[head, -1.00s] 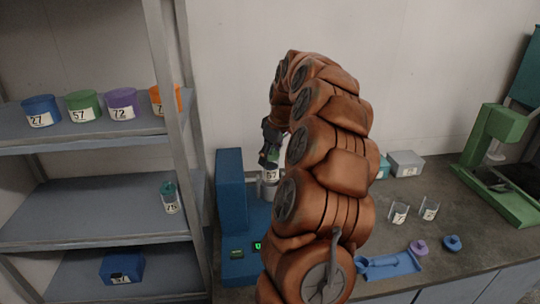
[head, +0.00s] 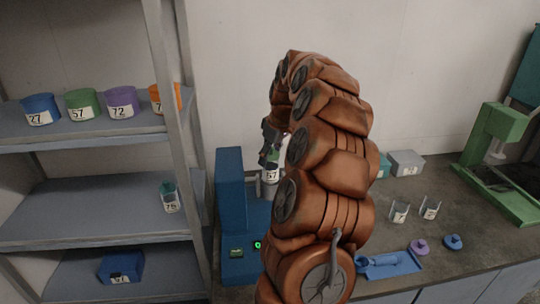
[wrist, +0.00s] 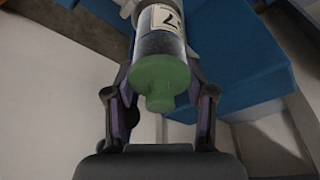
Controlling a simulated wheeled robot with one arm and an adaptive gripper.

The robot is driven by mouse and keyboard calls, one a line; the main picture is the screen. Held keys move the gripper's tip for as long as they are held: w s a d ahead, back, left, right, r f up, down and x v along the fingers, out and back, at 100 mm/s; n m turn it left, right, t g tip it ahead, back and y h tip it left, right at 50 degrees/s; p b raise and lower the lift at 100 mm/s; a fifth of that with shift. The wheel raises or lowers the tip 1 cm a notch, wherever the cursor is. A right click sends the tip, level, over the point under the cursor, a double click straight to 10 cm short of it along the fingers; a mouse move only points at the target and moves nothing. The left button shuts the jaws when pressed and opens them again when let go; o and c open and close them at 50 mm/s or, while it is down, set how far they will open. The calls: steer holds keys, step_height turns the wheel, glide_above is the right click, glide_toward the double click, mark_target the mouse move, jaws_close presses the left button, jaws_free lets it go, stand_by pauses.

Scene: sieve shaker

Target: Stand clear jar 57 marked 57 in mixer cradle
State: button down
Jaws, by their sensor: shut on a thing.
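Clear jar 57 (head: 271,173), with a white label reading 57, is upright at the blue mixer. In the wrist view the jar (wrist: 160,42) has a green lid (wrist: 159,77) with a knob, and part of its label shows. My gripper (head: 270,155) is above the jar, shut on its lid end; in the wrist view its fingers (wrist: 160,88) lie on both sides of the lid. The blue mixer (head: 230,187) has a grey cradle (head: 267,190) around the jar's lower part. My arm hides the right side of the mixer, and the jar's bottom is hidden.
A shelf unit at left holds blue 27 (head: 40,110), green 57 (head: 82,105), purple 72 (head: 122,102) and an orange tub. A jar marked 75 (head: 170,199) stands on the middle shelf. Two clear cups (head: 400,212) and a green machine (head: 492,150) are at right on the counter.

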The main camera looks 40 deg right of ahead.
mark_target(270, 168)
steer(key=shift+f+b, duration=1.6)
steer(key=shift+f, duration=0.9)
stand_by(1.2)
steer(key=shift+c, duration=1.5)
jaws_free()
steer(key=v, duration=1.2)
steer(key=shift+s, duration=0.1)
